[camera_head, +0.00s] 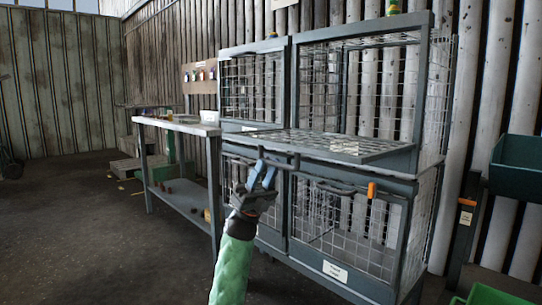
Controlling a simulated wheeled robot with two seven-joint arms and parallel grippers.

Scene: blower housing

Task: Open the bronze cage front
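A bank of grey-blue wire-mesh cages stands against the wall. No front looks clearly bronze in colour, and the small white label (335,271) on the lower right cage is too small to read. The lower right cage front (345,225) is upright, with a dark handle (335,188) along its top. The upper right cage has an open front side, with a flat mesh panel (345,146) lying level at its base. My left gripper (265,168), with blue fingers, is at the top of the lower left cage front (270,215), by a dark bar. Whether it grips the bar is unclear. My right gripper is out of view.
A grey workbench (180,124) with small items stands left of the cages. An orange piece (371,190) sits at the lower right cage's top edge. Green bins (518,165) are at the right. The floor (90,240) at the left is mostly clear.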

